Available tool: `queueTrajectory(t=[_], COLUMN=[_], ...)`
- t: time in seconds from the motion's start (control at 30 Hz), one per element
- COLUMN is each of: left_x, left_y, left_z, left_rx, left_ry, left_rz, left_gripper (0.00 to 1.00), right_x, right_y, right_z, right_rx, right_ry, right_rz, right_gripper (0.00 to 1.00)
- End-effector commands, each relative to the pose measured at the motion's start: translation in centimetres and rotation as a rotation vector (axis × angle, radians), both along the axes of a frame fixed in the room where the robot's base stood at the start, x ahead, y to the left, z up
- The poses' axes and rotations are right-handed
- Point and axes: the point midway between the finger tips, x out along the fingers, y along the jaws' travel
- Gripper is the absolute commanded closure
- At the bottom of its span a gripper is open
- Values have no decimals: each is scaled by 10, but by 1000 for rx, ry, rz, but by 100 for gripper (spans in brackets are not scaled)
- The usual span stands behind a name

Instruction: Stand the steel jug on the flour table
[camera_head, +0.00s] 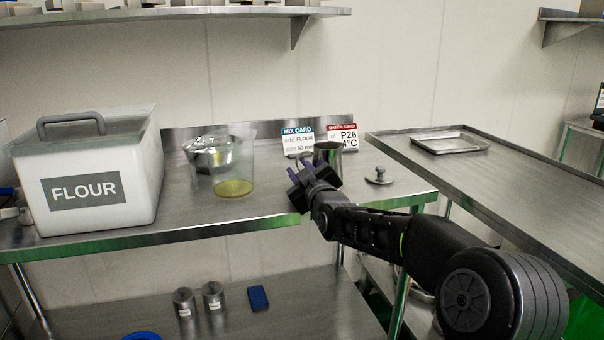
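The steel jug (329,153) is upright at the back right of the flour table (270,198), just beyond my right gripper. The jug's lower part is hidden by the gripper, so I cannot tell whether its base touches the tabletop. My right gripper (305,176) reaches in from the lower right, its dark fingers in front of the jug near its handle side. Whether the fingers are apart or closed on the handle is unclear. My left gripper is not in view.
The flour bin (95,205) fills the table's left end. A clear jug with yellow liquid (235,170) and a steel bowl (207,155) stand mid-table. A small steel lid (379,177) lies right of my gripper. Cards (297,141) stand behind. Another table (500,190) is at right.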

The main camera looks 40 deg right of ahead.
Motion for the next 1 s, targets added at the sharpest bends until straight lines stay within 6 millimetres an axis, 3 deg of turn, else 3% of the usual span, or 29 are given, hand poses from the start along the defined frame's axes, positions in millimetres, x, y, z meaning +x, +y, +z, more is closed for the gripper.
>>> queueTrajectory(t=[0.1, 0.27, 0.7, 1.0], left_x=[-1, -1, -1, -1], left_y=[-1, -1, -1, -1], left_z=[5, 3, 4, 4], left_rx=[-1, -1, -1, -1], left_ry=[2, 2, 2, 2], left_rz=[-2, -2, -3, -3], left_gripper=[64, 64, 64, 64], right_x=[-1, -21, -102, -115], right_y=[0, 6, 32, 37], right_z=[5, 3, 2, 0], right_rx=[0, 0, 0, 0], right_ry=[0, -1, -1, 0], right_rz=[0, -1, 0, 0], right_gripper=[74, 74, 74, 74])
